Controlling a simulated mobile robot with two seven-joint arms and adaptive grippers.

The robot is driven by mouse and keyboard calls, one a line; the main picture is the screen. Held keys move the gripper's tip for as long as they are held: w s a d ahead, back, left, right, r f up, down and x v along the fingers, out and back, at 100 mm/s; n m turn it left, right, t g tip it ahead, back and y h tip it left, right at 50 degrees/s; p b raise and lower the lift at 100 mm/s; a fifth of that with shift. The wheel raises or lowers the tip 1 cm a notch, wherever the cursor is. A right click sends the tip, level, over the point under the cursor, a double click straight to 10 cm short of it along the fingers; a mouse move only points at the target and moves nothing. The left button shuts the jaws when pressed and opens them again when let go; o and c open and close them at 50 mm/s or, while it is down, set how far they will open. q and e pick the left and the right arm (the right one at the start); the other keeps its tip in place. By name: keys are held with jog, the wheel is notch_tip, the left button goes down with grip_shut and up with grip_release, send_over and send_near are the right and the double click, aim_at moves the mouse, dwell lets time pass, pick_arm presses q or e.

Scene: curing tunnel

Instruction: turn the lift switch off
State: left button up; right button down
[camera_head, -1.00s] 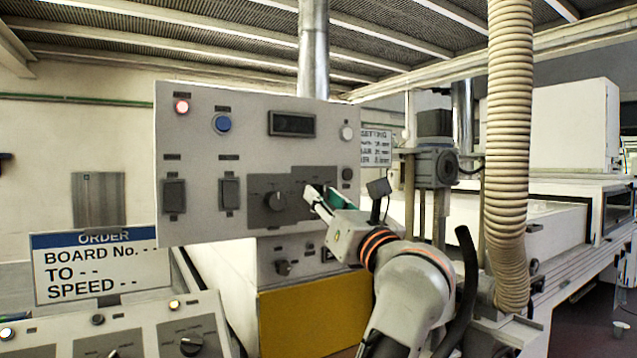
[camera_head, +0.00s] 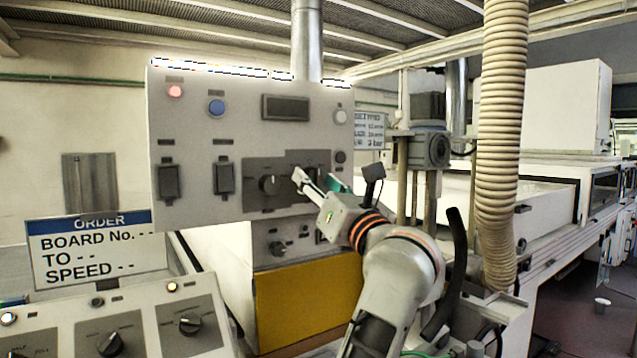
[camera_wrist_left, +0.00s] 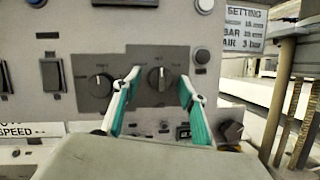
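A grey control panel (camera_head: 235,105) carries two dark rotary knobs on dark plates. The left knob (camera_head: 268,185) shows plainly in the head view and also in the left wrist view (camera_wrist_left: 102,86). The right knob (camera_wrist_left: 159,79) sits between the fingertips of my left gripper (camera_wrist_left: 159,76) in the left wrist view, its pointer about upright. In the head view my left gripper (camera_head: 303,177) covers it. The white-and-green fingers are spread, one on each side of the knob; contact cannot be told. The labels are too small to read, so I cannot tell which control is the lift switch. My right gripper is not in view.
Two rocker switches (camera_head: 168,182) (camera_head: 224,177), a red lamp (camera_head: 175,91) and a blue button (camera_head: 216,107) are on the panel. A lower panel with small knobs (camera_head: 277,249) sits below. A ribbed hose (camera_head: 503,140) hangs to the right of my arm.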

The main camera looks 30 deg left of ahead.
pick_arm(q)
jog(key=v, duration=0.7)
jog(key=shift+d, duration=0.25)
jog(key=shift+s+f, duration=0.1)
jog(key=shift+s, duration=0.05)
